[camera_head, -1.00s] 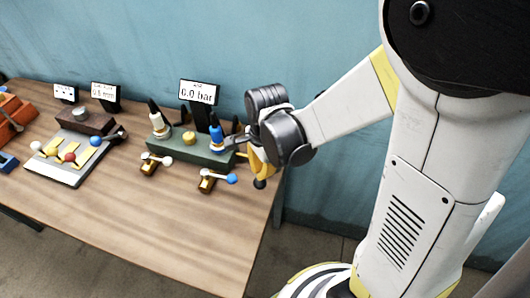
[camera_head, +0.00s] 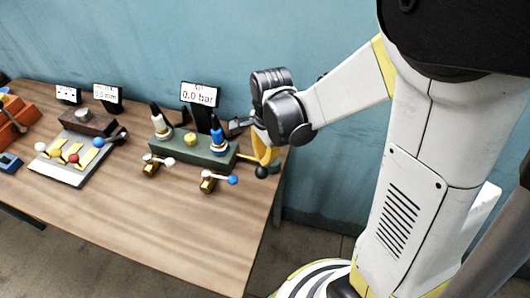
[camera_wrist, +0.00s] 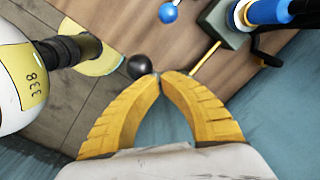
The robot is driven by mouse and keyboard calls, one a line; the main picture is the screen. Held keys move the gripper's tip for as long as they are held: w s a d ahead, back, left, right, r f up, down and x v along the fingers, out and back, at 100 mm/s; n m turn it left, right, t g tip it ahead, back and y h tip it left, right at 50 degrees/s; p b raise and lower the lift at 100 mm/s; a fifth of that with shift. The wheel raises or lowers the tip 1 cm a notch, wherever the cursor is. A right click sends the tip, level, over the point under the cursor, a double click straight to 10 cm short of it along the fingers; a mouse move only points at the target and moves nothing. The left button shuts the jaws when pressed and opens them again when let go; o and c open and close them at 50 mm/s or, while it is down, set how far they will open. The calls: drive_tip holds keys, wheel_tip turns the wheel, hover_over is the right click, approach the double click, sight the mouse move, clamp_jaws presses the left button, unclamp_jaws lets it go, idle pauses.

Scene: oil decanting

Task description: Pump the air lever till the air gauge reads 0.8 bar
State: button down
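The air gauge (camera_head: 199,95) reads 0.0 bar and stands behind the green pump block (camera_head: 190,150) near the right end of the table. A yellow rod (camera_wrist: 205,60) sticks out from the block in the wrist view. A black ball knob (camera_head: 261,171) shows just below my gripper (camera_head: 262,150). In the wrist view my gripper's yellow fingertips (camera_wrist: 159,75) come together right beside the black ball (camera_wrist: 140,66). They look shut, with the ball by the tips rather than between them. The fingers hide how the rod and ball join.
Two small valves with blue (camera_head: 233,180) and white (camera_head: 169,161) balls sit in front. The table front is clear.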

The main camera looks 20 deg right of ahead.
drive_tip(key=shift+w+d+r+p, duration=0.5)
drive_tip(key=shift+w+r, duration=0.15)
drive_tip(key=shift+r, duration=0.15)
drive_tip(key=shift+w+d+r+p, duration=0.45)
drive_tip(key=shift+w+r, duration=0.15)
drive_tip(key=shift+r, duration=0.15)
drive_tip(key=w+d+r+p, duration=0.2)
drive_tip(key=r, duration=0.1)
drive_tip(key=shift+w+r, duration=0.25)
drive_tip(key=shift+w, duration=0.15)
idle(0.3)
drive_tip(key=s+r+n+t+b, duration=0.1)
drive_tip(key=s+n+t+b, duration=0.5)
drive_tip(key=s+n+b, duration=0.5)
drive_tip(key=shift+s+a+r+n+t+h, duration=0.3)
drive_tip(key=shift+s+a+n, duration=0.15)
drive_tip(key=shift+s+n, duration=1.6)
drive_tip(key=shift+w+r, duration=0.1)
drive_tip(key=shift+w, duration=0.2)
